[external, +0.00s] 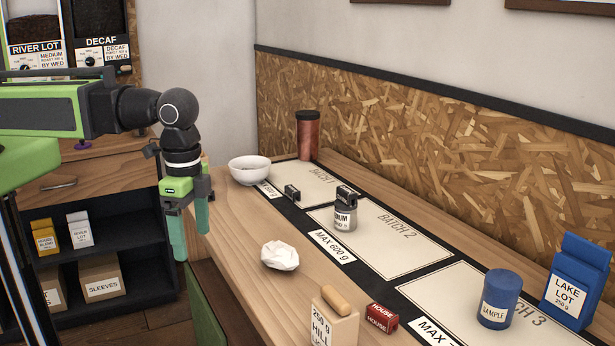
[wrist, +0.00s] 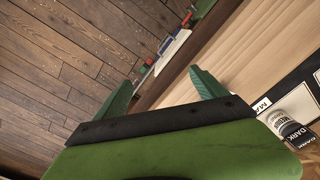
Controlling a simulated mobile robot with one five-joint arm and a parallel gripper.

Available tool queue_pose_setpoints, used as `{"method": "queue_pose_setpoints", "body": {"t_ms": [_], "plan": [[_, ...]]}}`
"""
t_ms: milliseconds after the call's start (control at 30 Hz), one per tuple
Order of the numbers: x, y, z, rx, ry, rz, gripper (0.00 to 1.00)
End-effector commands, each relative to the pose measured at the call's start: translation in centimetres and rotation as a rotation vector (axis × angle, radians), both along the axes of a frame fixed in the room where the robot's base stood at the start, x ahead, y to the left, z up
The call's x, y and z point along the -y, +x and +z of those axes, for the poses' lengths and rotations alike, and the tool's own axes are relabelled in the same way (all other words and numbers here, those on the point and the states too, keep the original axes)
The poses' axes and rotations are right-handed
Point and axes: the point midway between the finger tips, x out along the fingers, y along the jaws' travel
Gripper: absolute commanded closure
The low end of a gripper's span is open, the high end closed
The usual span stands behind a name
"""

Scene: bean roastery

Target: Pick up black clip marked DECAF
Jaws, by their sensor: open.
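A small black clip (external: 291,193) lies by the BATCH 1 panel in the external view; its marking is too small to read. A second black clip (external: 346,195) sits on top of a grey tin (external: 345,219) by BATCH 2. In the wrist view, a black piece on the tin (wrist: 293,130) reads DARK. I cannot read DECAF on either clip. My gripper (external: 190,238) is open and empty, pointing down beside the table's left edge, apart from both clips. Its green fingers also show in the wrist view (wrist: 160,88), spread apart.
A white bowl (external: 249,170), copper canister (external: 308,135), crumpled paper (external: 280,256), HILL bag (external: 335,318), red HOUSE box (external: 381,318), blue SAMPLE tin (external: 499,300) and LAKE LOT bag (external: 575,282) stand on the table (external: 235,240). Dark shelves (external: 140,300) stand left.

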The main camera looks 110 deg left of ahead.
Motion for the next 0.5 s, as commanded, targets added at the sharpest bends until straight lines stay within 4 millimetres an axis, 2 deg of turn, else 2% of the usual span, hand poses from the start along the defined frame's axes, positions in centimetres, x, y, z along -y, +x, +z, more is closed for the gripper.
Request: {"method": "queue_pose_setpoints", "body": {"t_ms": [33,167,200,267,300,400,500], "plan": [[-3.9,0.2,1.5,0.0,0.0,0.065,0.18],[-14.4,-1.4,3.6,0.0,0.0,0.241,0.18],[-17.9,-2.5,4.3,0.0,0.0,0.301,0.18],[-23.1,-4.7,5.3,0.001,0.0,0.396,0.18],[-26.4,-6.5,6.0,0.001,0.0,0.459,0.18],[-33.3,-11.3,7.3,0.001,0.0,0.602,0.18],[-37.7,-15.8,8.2,0.001,0.0,0.708,0.18]]}}
